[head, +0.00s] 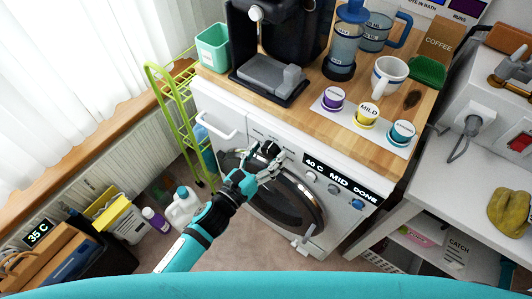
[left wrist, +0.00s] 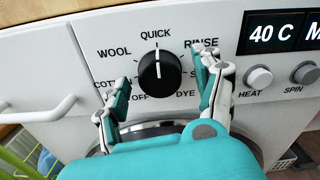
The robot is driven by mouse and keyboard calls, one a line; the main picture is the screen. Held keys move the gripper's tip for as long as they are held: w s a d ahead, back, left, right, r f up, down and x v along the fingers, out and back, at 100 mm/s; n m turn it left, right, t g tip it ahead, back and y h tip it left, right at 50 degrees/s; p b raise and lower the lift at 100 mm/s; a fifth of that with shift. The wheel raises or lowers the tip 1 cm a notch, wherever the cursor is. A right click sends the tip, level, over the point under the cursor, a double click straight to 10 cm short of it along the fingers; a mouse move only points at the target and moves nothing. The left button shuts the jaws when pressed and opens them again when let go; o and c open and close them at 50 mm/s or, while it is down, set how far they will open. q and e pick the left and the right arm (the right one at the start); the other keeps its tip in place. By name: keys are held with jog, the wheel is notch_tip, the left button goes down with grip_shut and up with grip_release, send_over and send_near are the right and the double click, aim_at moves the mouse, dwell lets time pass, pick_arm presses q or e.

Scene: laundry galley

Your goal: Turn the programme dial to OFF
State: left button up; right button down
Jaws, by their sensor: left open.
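The programme dial (left wrist: 157,72) is a round black knob on the white washer front (head: 335,232). In the left wrist view its white mark points up at QUICK. Around it are the labels WOOL, COTTON, OFF, DYE and RINSE, some partly covered by my fingers. OFF sits at the lower left of the knob. My left gripper (left wrist: 160,78) is open, with one finger on each side of the dial and a gap showing on both sides. In the head view my left gripper (head: 268,164) is at the panel and largely hides the dial. My right gripper is not in view.
A display (left wrist: 280,33) reading 40 C and the HEAT (left wrist: 259,77) and SPIN (left wrist: 305,72) buttons are right of the dial. A white drawer handle (head: 222,127) and a green rack (head: 178,115) are to the left. A wooden worktop (head: 300,115) with a coffee machine overhangs.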

pick_arm(q)
jog(key=c, duration=1.1)
jog(key=shift+c, duration=0.2)
